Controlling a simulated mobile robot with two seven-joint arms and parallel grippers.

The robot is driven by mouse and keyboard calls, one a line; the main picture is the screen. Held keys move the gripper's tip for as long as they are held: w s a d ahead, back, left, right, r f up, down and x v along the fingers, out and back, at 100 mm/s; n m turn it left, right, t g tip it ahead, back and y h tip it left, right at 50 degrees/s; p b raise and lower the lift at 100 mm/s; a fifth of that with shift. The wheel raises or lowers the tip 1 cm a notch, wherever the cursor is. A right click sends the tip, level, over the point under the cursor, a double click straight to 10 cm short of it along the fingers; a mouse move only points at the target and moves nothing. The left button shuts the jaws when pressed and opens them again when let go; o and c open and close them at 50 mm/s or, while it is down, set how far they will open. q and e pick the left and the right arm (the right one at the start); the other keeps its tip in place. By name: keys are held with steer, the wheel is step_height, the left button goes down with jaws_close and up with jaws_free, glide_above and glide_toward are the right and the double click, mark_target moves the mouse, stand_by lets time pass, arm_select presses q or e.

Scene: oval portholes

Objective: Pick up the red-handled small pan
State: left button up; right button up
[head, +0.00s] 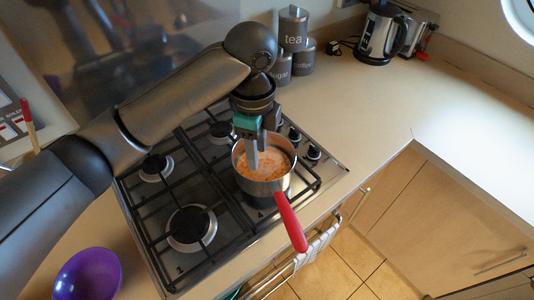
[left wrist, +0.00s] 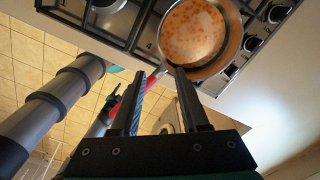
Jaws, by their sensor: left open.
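The small pan (head: 247,180) stands on the front right part of the hob, with orange-flecked food in it. Its red handle (head: 291,222) points toward the front edge and overhangs the counter. My left gripper (head: 253,160) is over the pan, pointing down, with its fingers open and empty. In the left wrist view the pan (left wrist: 232,50) lies beyond the fingertips of my left gripper (left wrist: 158,72). Part of the red handle (left wrist: 125,103) shows there, partly hidden behind one finger.
The gas hob (head: 190,225) has black grates around the pan. A purple bowl (head: 88,274) sits at the front left. Grey canisters (head: 293,28) and a kettle (head: 383,33) stand at the back. The right counter (head: 480,120) is clear. A towel (head: 318,245) hangs on the oven rail.

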arm_select(q)
glide_above(262, 189)
step_height(262, 189, down, 6)
step_height(262, 189, down, 8)
steer(key=shift+w+f+b, duration=0.1)
steer(key=shift+f+b, duration=0.2)
steer(key=shift+f, duration=0.15)
arm_select(e)
steer(key=shift+g, duration=0.4)
steer(key=s, duration=0.4)
steer(key=shift+s+d+f, duration=0.3)
steer(key=shift+f, duration=0.1)
arm_select(q)
jaws_close()
steer(key=shift+w+r, duration=0.1)
steer(key=shift+w, duration=0.05)
arm_select(e)
steer(key=shift+w, duration=0.1)
